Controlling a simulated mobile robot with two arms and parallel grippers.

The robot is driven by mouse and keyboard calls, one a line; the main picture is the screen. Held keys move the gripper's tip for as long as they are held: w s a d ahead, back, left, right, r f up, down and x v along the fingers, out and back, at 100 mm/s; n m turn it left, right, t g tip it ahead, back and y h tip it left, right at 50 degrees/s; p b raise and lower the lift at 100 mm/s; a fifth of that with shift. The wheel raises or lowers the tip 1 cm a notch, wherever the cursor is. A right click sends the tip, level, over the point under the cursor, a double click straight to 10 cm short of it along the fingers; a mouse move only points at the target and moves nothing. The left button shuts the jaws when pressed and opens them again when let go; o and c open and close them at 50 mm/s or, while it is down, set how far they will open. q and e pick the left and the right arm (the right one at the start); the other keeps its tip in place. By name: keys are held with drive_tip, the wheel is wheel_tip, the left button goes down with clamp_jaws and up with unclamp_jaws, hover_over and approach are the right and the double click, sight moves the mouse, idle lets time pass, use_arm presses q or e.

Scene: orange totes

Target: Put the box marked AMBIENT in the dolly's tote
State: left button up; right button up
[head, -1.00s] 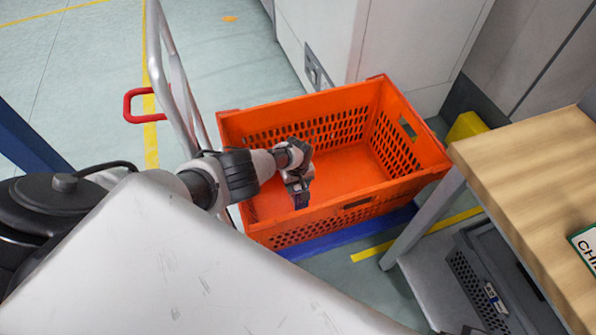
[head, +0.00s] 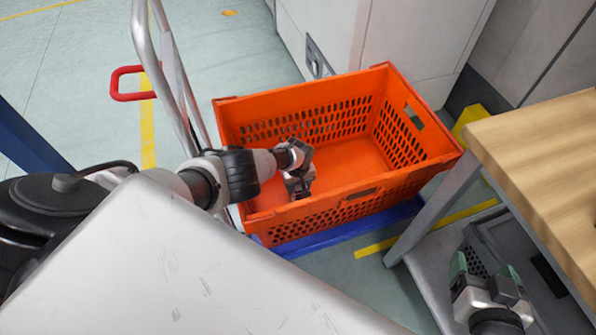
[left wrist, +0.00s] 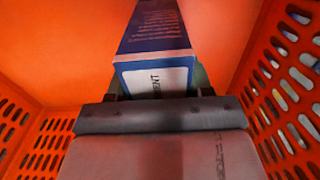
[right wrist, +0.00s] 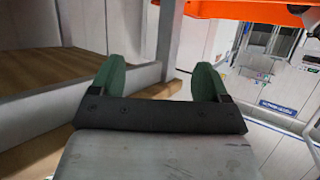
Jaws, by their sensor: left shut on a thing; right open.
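The orange tote (head: 370,190) stands on a blue dolly (head: 350,232). My left gripper (head: 299,190) reaches down inside the tote. In the left wrist view my left gripper (left wrist: 156,85) is shut on a blue box with a white label (left wrist: 160,55). Only the end of the label's word shows, reading like "IENT", and the rest is hidden by the gripper. The tote's orange walls surround the box there. I cannot tell whether the box touches the tote floor. My right gripper (head: 486,272) is open and empty, low beside the wooden table; its green fingers (right wrist: 160,80) are apart.
A wooden table (head: 545,150) is at the right, with a grey crate (head: 535,260) on the shelf under it. The dolly's metal handle (head: 170,70) with a red grip (head: 130,83) rises left of the tote. White cabinets (head: 400,40) stand behind.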

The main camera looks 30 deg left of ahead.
use_arm(q)
drive_tip(key=shift+f, duration=0.1)
use_arm(e)
drive_tip(key=shift+w+a+r+t, duration=0.15)
drive_tip(key=shift+w+r+t, duration=0.15)
drive_tip(key=shift+r, duration=0.15)
drive_tip(key=shift+r, duration=0.1)
use_arm(q)
drive_tip(key=shift+f, duration=0.15)
drive_tip(key=o, duration=1.1)
drive_tip(key=shift+c, duration=0.2)
use_arm(e)
drive_tip(key=shift+w+a+r+t, duration=0.1)
drive_tip(key=shift+w+r+t, duration=0.05)
drive_tip(key=shift+r+t, duration=0.15)
drive_tip(key=shift+f, duration=0.15)
